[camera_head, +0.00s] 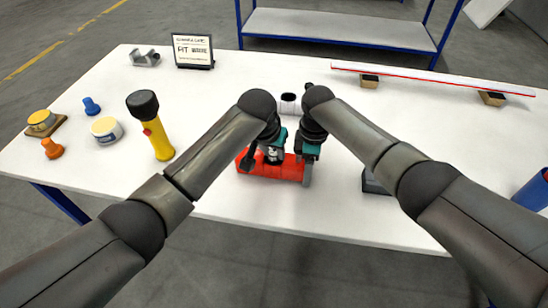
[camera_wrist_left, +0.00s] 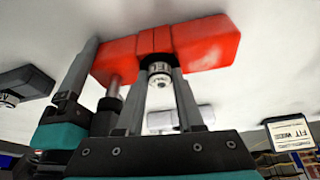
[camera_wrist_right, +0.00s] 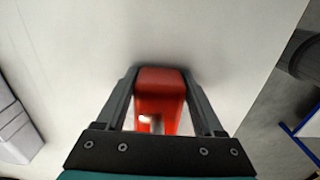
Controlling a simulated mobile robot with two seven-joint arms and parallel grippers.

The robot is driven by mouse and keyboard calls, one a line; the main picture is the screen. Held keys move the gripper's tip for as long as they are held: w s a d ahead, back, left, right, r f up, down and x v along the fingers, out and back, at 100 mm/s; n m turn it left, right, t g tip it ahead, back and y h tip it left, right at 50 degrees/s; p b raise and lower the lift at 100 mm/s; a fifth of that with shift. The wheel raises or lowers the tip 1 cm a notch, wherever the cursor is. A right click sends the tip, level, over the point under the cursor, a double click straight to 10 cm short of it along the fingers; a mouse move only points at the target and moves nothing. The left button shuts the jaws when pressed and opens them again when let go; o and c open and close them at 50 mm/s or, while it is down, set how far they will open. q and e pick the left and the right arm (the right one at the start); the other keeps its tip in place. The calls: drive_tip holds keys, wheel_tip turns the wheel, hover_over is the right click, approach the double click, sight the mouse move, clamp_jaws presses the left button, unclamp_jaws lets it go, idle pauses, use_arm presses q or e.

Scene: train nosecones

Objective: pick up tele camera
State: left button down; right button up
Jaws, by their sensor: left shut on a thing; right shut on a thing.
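A red block-shaped body (camera_head: 270,168) with a silver, lens-like barrel lies across the near middle of the table. It also shows in the left wrist view (camera_wrist_left: 205,45) and the right wrist view (camera_wrist_right: 160,85). My left gripper (camera_wrist_left: 160,82) is shut around the barrel at the body's middle. My right gripper (camera_wrist_right: 160,95) is shut on one end of the body. A dark grey box (camera_head: 374,183) is partly hidden by my right arm; the left wrist view shows its short metal barrel (camera_wrist_left: 9,99).
A yellow flashlight (camera_head: 155,135), a round tin (camera_head: 106,130) and knobs stand left. A sign (camera_head: 192,52) is at the back. A long red-white bar (camera_head: 430,77) rests on blocks at right.

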sight(273, 154)
use_arm(q)
drive_tip(key=shift+r, duration=0.1)
wheel_tip(273, 154, up, 10)
idle(0.4)
use_arm(e)
drive_tip(key=o, duration=1.6)
drive_tip(key=shift+c, duration=0.2)
wheel_tip(273, 154, up, 12)
drive_tip(key=shift+f, duration=0.2)
drive_tip(key=shift+r, duration=0.2)
